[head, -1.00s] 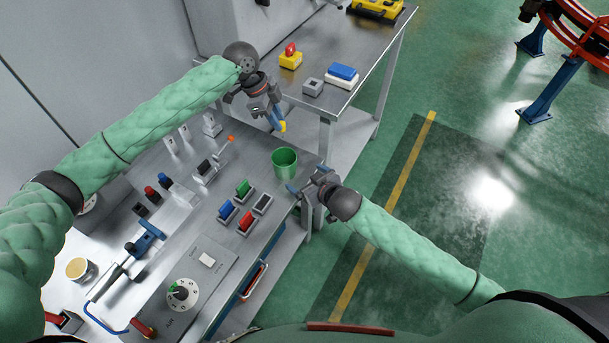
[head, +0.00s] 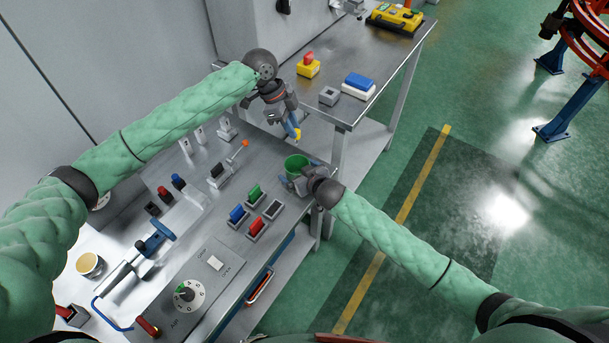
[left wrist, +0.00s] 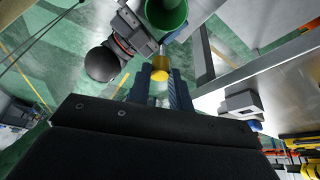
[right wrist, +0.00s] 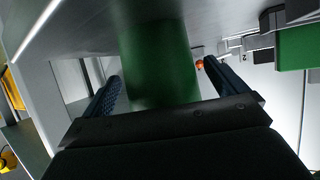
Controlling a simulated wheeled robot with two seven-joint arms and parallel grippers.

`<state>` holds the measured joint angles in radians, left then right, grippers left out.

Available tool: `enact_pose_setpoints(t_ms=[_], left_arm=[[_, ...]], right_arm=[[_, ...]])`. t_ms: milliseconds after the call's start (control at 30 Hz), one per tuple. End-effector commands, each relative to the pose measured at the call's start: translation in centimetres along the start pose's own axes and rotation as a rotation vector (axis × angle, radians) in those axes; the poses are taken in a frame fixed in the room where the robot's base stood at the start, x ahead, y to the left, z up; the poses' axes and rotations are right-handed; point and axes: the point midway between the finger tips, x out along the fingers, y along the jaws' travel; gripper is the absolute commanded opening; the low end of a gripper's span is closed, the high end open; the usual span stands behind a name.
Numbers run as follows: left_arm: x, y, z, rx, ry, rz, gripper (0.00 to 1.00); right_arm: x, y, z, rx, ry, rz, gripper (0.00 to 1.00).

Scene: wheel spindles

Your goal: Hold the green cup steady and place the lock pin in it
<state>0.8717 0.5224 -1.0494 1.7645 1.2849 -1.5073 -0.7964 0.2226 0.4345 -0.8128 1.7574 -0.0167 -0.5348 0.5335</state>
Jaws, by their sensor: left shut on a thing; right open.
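The green cup (head: 297,164) stands upright near the edge of the steel workbench. My right gripper (head: 294,181) is at the cup's near side. In the right wrist view its open fingers (right wrist: 163,88) lie on either side of the cup wall (right wrist: 158,65), with gaps showing. My left gripper (head: 293,128) is above and behind the cup, shut on the lock pin, whose yellow end (head: 298,135) shows below the fingers. The left wrist view shows the yellow pin end (left wrist: 160,73) between the fingers and the cup's opening (left wrist: 166,12) beyond it.
Red, green and blue rocker switches (head: 254,194) and a rotary dial panel (head: 188,292) sit on the workbench left of the cup. An orange-tipped lever (head: 243,144) stands near the left gripper. A second table (head: 372,62) with a yellow stop-button box (head: 308,67) is behind.

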Motion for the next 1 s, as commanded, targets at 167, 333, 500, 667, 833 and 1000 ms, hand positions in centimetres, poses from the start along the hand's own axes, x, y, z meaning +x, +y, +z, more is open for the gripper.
enact_pose_setpoints(t_ms=[167,333,500,667,833,1000], left_arm=[[-0.01,0.0,-0.01,0.0,0.0,0.0,0.0],[-0.01,0.0,-0.01,0.0,0.0,0.0,0.0],[-0.01,0.0,-0.01,0.0,0.0,0.0,0.0],[0.0,0.0,-0.01,0.0,0.0,0.0,0.0],[0.11,0.0,0.04,0.0,0.0,0.0,0.0],[0.89,0.01,0.33,-0.001,0.001,0.001,0.0]], right_arm=[[0.91,-0.03,-0.05,0.0,0.001,0.0,0.97],[1.02,-0.03,-0.03,0.0,0.001,0.0,0.97],[1.0,-0.03,-0.03,0.0,0.001,0.0,0.87],[0.99,-0.02,-0.03,0.0,0.001,0.0,0.56],[0.99,-0.02,-0.03,0.0,0.001,0.0,0.49],[0.99,-0.02,-0.04,0.0,0.001,0.0,0.49]])
